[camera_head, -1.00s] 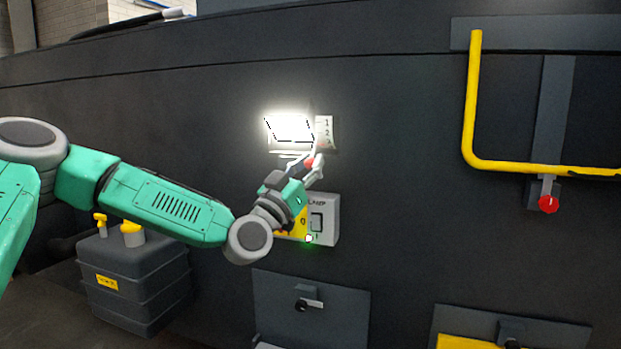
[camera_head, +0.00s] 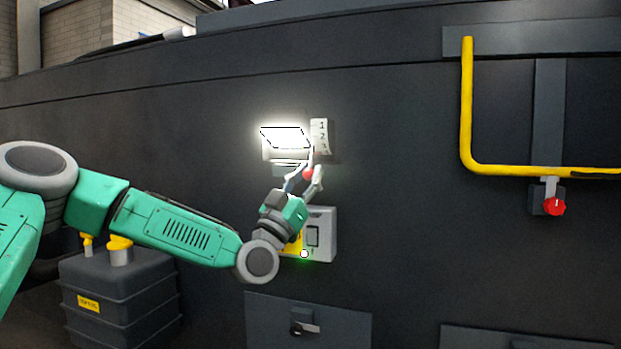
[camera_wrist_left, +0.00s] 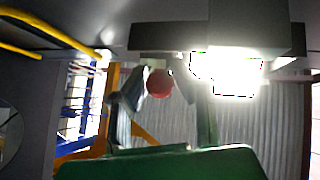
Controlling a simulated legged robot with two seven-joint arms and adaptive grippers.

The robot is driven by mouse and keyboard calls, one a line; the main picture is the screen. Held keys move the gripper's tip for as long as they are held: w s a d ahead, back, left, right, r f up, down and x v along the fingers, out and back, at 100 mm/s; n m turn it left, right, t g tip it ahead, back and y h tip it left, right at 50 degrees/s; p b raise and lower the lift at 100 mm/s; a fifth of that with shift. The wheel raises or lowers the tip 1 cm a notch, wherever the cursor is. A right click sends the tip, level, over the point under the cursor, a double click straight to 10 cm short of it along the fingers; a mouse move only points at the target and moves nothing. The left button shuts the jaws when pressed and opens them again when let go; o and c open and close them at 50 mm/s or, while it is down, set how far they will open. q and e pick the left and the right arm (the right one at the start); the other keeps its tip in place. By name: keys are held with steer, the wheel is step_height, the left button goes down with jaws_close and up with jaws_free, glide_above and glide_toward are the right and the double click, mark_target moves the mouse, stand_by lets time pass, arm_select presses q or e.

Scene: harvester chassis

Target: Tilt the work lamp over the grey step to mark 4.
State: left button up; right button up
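The work lamp (camera_head: 286,138) is lit on the dark chassis wall, and its glare also fills part of the left wrist view (camera_wrist_left: 228,75). A pale scale plate (camera_head: 320,134) with 1, 2 and 3 legible stands right of it; mark 4 is not readable. A red knob (camera_head: 308,174) sits below the lamp. My left gripper (camera_head: 305,178) has its fingers either side of this knob. In the left wrist view the red knob (camera_wrist_left: 159,84) shows between the spread fingers, with a gap visible at the right finger. No grey step is clearly visible. My right gripper is out of view.
A switch box (camera_head: 318,235) with a green light is just below the left gripper. A yellow rail (camera_head: 467,105) and a red knob (camera_head: 554,206) are at the right. A dark tank (camera_head: 122,290) with yellow caps stands lower left. A latched panel (camera_head: 305,315) is below.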

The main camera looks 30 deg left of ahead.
arm_select(q)
steer(key=o, duration=0.3)
steer(key=shift+s+a, duration=0.1)
steer(key=shift+a, duration=0.1)
steer(key=shift+f, duration=0.15)
steer(key=v, duration=1.2)
